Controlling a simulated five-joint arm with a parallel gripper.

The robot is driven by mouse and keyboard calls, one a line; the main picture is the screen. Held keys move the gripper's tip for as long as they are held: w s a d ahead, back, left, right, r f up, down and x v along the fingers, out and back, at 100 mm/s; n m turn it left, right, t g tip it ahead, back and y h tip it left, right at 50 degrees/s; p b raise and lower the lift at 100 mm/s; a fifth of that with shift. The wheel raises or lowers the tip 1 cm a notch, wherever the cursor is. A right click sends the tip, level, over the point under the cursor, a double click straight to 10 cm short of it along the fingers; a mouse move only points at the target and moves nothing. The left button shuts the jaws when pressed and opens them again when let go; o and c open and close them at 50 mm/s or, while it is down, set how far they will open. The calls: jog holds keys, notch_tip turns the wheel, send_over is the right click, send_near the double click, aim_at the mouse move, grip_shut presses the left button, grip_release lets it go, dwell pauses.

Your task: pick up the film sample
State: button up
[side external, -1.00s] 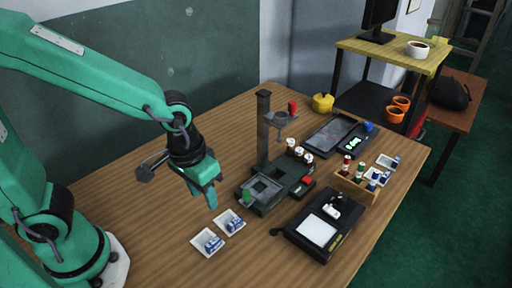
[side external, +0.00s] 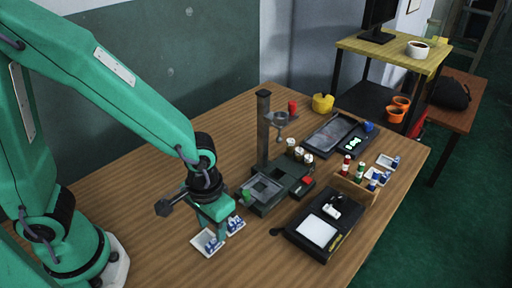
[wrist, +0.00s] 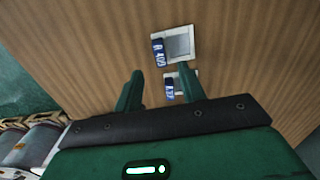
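Two small white trays, each with a blue-and-white labelled piece, sit on the wooden table below my gripper. I cannot tell which piece is the film sample. In the side view the front-left tray holds one labelled piece (side external: 211,244); the other piece (side external: 236,224) is partly behind my gripper (side external: 221,232). In the wrist view one blue label (wrist: 158,52) lies at its tray's left edge, and the other (wrist: 169,90) shows beside my right finger. My gripper (wrist: 160,71) is open, with no piece held between its fingers. Its exact height above the trays is unclear.
A dark stand with a post (side external: 263,130) and a platform is close right of my gripper. Further right are a black device with a white panel (side external: 316,231), a wooden rack of small bottles (side external: 352,188) and more white trays (side external: 387,161). The table's front is clear.

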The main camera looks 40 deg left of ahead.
aim_at(214, 241)
jog(key=shift+f, duration=0.15)
jog(key=shift+f, duration=2.5)
grip_shut()
